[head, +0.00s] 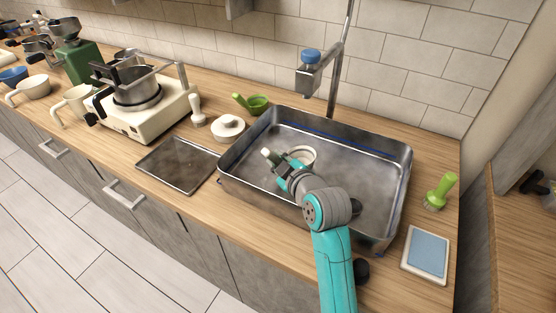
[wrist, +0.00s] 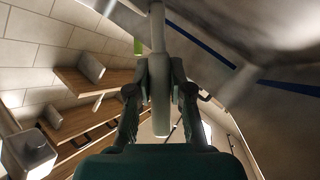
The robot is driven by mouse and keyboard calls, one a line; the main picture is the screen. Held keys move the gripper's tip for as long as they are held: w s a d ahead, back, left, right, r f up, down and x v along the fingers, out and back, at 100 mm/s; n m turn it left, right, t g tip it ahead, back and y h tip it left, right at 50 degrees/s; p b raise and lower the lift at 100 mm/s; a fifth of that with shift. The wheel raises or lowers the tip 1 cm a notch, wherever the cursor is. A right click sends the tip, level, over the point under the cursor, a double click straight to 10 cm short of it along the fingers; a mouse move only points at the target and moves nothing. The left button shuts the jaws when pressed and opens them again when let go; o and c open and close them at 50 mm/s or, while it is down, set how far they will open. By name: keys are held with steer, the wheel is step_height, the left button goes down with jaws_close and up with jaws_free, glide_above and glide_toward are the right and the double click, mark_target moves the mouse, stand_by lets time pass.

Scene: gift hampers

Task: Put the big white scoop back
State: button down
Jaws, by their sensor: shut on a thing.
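My gripper (head: 279,167) is over the inside of the steel sink (head: 385,152), shut on a pale handle. The handle's white tip, part of the big white scoop (head: 266,152) as far as I can tell, sticks out past the fingers. A white round rim (head: 309,152) shows just behind the gripper; I cannot tell for sure if it joins the handle. In the wrist view the pale handle of the scoop (wrist: 158,105) stands between the two fingers (wrist: 159,88) and runs up out of the picture.
A green scoop (head: 258,103), a white round lidded thing (head: 228,128) and a white-handled tool (head: 197,112) stand left of the sink. A dark tray (head: 178,165) lies in front of them. A green brush (head: 440,190) and a blue-topped pad (head: 427,252) are at right.

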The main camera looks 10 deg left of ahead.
steer(key=c, duration=1.1)
jaws_free()
steer(key=shift+o, duration=0.2)
steer(key=shift+f, duration=0.2)
steer(key=v, duration=0.8)
step_height(320, 180, up, 8)
steer(key=shift+w, duration=0.15)
steer(key=shift+a+f, duration=0.1)
steer(key=shift+a, duration=0.05)
